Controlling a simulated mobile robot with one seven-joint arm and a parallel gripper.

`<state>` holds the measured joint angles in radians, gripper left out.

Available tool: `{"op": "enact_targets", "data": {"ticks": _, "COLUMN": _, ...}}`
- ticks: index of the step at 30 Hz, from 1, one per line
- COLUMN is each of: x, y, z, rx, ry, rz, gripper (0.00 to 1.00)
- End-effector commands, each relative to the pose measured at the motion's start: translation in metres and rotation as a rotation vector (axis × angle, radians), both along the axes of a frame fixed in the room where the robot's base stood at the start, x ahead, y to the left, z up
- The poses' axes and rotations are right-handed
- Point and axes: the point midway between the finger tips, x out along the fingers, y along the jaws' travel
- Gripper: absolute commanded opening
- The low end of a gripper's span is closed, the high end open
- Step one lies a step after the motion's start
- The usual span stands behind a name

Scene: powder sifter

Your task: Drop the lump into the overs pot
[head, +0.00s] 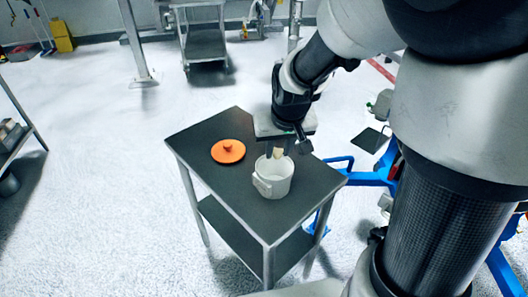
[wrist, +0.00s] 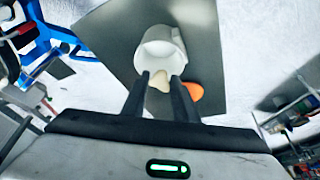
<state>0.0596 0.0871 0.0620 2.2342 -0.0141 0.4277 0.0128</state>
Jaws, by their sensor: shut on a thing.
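The overs pot (head: 273,179) is a white pot with a side handle, standing open and upright on a dark-topped table (head: 205,138). My gripper (head: 278,156) points down above the pot's mouth. It is shut on the pale, cream lump (head: 278,152), which sits between the fingertips at about the height of the rim or just above. In the wrist view the lump (wrist: 159,80) shows between the two dark fingers of my gripper (wrist: 160,82), with the white pot (wrist: 160,48) beyond. The inside bottom of the pot is hidden.
An orange lid (head: 228,151) with a knob lies on the table left of the pot; part of it also shows in the wrist view (wrist: 194,91). A blue frame (head: 372,178) stands right of the table.

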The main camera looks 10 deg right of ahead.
Motion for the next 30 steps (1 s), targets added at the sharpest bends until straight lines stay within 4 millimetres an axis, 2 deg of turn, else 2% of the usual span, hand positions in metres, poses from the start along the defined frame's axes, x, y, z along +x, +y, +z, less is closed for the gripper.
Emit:
{"op": "enact_targets", "data": {"ticks": 7, "x": 0.002, "y": -0.002, "z": 0.003, "rx": -0.003, "ry": 0.003, "rz": -0.001, "gripper": 0.06}}
{"op": "enact_targets", "data": {"ticks": 14, "x": 0.018, "y": -0.015, "z": 0.007, "rx": -0.012, "ry": 0.009, "rz": -0.005, "gripper": 0.06}}
{"op": "enact_targets", "data": {"ticks": 23, "x": 0.029, "y": -0.020, "z": -0.008, "rx": 0.000, "ry": 0.001, "rz": -0.001, "gripper": 0.06}}
{"op": "enact_targets", "data": {"ticks": 30, "x": 0.029, "y": -0.020, "z": -0.031, "rx": 0.000, "ry": 0.001, "rz": 0.000, "gripper": 0.06}}
